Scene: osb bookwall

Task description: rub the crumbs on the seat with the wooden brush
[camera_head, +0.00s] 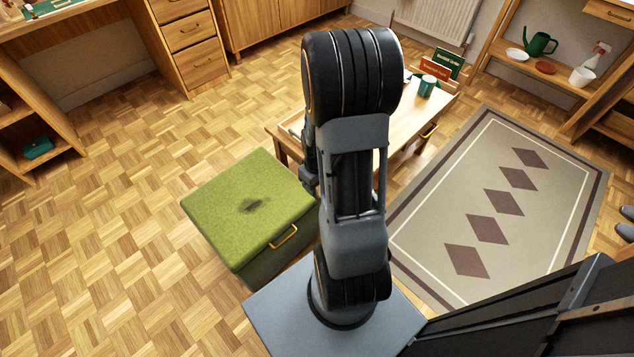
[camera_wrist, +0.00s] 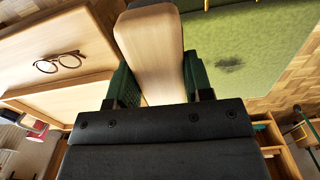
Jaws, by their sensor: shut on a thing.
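The seat is a green upholstered box (camera_head: 222,220) with a brass handle, left of my arm in the head view. Dark crumbs (camera_head: 253,206) lie in a patch near the middle of its top. In the wrist view the seat (camera_wrist: 240,28) is at the upper right, with the crumbs (camera_wrist: 229,63) on it. My gripper (camera_wrist: 158,82) is shut on the wooden brush (camera_wrist: 152,45), a pale wooden block between its green-padded fingers. The brush is to the left of the crumbs in that view, apart from them. The head view hides the brush, and most of my gripper, behind my arm.
A low wooden table (camera_head: 400,125) stands behind my arm, with a green mug (camera_head: 427,86) and books (camera_head: 447,64). Eyeglasses (camera_wrist: 60,62) show in the wrist view. A patterned rug (camera_head: 505,205) lies at right. The parquet floor left of the seat is clear.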

